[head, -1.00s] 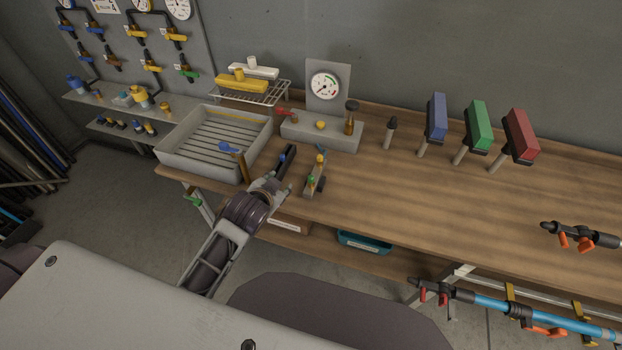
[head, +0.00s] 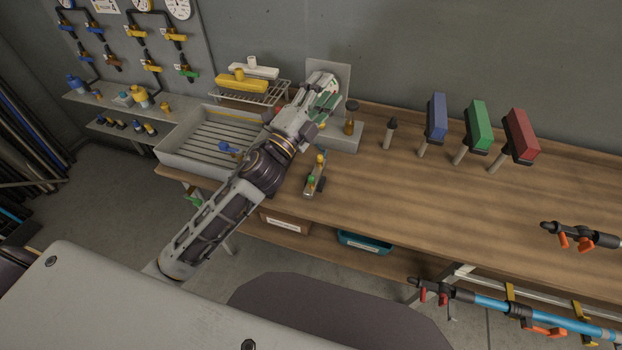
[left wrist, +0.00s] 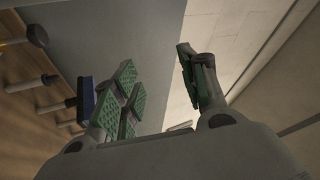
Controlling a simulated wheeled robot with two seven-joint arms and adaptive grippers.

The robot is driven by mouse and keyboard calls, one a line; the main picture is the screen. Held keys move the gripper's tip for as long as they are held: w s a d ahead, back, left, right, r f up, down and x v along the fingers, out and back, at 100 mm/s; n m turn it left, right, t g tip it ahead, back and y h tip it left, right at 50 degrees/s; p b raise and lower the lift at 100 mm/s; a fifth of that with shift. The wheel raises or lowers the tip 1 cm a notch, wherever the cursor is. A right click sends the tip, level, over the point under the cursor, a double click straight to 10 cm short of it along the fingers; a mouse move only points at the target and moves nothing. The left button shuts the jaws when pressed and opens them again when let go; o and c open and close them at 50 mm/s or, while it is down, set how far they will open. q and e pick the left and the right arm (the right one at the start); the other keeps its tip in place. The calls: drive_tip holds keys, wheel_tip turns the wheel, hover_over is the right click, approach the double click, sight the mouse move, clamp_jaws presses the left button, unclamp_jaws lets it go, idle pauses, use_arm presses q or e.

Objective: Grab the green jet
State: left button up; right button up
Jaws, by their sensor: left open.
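The green block on a pale stem (head: 477,124) stands on the bench between a blue block and a red block. My left gripper (head: 322,98) is raised in front of the gauge stand, open and empty, well left of the green block. In the left wrist view its green-padded fingers (left wrist: 155,80) are spread apart. The green block cannot be made out there. My right gripper is not in view.
The blue block (head: 437,116) and red block (head: 522,134) stand close on either side of the green one. The gauge stand (head: 343,138), grey tray (head: 190,162) and wire rack are around my left arm. The bench front (head: 400,210) is clear. Blue lances hang at lower right.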

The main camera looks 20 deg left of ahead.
use_arm(q)
drive_tip(key=s+d+r+m+g+h, duration=0.1)
drive_tip(key=s+d+m+g+h, duration=0.2)
drive_tip(key=d+m+g+h, duration=0.6)
drive_tip(key=s+d+r+m+g+h, duration=0.25)
drive_tip(key=m+g, duration=0.25)
drive_tip(key=m, duration=0.8)
wheel_tip(320, 180, down, 6)
drive_tip(key=s+r+m+g+y, duration=0.1)
drive_tip(key=s+m+g+y, duration=0.15)
drive_tip(key=m+g, duration=0.2)
drive_tip(key=w+a+f+m+y, duration=0.1)
drive_tip(key=a+f+y, duration=0.2)
drive_tip(key=a, duration=0.3)
drive_tip(key=w+a+f+m+g+y, duration=0.1)
drive_tip(key=a+f+m+y, duration=0.1)
drive_tip(key=a+f+y, duration=0.2)
drive_tip(key=w+a+f+m+y, duration=0.1)
drive_tip(key=a+f+m+y, duration=0.1)
drive_tip(key=a+y, duration=0.3)
drive_tip(key=a+f, duration=0.1)
drive_tip(key=a, duration=0.2)
drive_tip(key=shift+a+f+y, duration=0.25)
drive_tip(key=shift+a+y, duration=0.15)
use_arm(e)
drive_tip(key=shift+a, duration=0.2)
